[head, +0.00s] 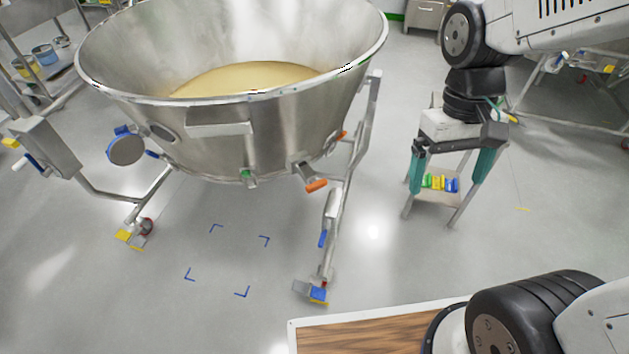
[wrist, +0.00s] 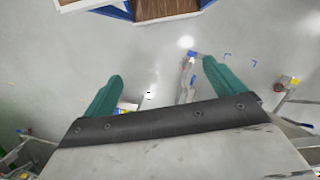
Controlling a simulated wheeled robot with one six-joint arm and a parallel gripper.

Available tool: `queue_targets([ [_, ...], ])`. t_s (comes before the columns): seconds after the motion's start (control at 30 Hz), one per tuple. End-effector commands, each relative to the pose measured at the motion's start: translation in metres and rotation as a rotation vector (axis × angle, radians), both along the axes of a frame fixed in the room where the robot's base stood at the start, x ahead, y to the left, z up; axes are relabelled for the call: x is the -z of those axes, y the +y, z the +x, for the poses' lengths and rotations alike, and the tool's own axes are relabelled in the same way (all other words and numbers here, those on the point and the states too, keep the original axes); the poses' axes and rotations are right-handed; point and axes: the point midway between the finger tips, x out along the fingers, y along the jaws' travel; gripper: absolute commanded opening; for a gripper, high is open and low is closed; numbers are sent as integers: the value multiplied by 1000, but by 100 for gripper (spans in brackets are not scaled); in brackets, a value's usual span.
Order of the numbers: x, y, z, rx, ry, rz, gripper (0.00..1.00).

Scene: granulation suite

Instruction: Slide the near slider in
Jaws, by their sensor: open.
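A large steel bowl (head: 215,130) of pale powder stands on a wheeled frame at left and centre in the head view. On its lower near side, a steel fitting with an orange handle (head: 316,185) sticks outward, and a small green-ended fitting (head: 247,176) sits left of it. Another orange piece (head: 342,135) shows higher at the right. I cannot tell for sure which of these is the near slider. My gripper (head: 446,190) hangs right of the bowl, apart from it, its teal fingers open and empty. The fingers also show in the wrist view (wrist: 162,70), with only floor and distant parts between them.
The bowl frame's near right leg ends in a caster with a blue and yellow pedal (head: 311,291). A small stand with coloured items (head: 440,183) is behind my gripper. A wood-topped, white-edged surface (head: 375,330) is at the bottom. Blue corner marks (head: 242,292) lie on open floor.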

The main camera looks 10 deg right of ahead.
Motion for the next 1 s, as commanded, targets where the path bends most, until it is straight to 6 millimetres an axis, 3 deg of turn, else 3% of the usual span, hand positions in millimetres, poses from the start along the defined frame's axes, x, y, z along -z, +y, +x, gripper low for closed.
queue_targets([
  [0.27, 86, 11, 75, -59, 3, -12, 95],
  [0.47, 165, 23, 126, -109, -65, -6, 95],
  [0.7, 272, 42, 178, -171, -198, 19, 95],
  [1.0, 409, 74, 221, -248, -450, 91, 95],
])
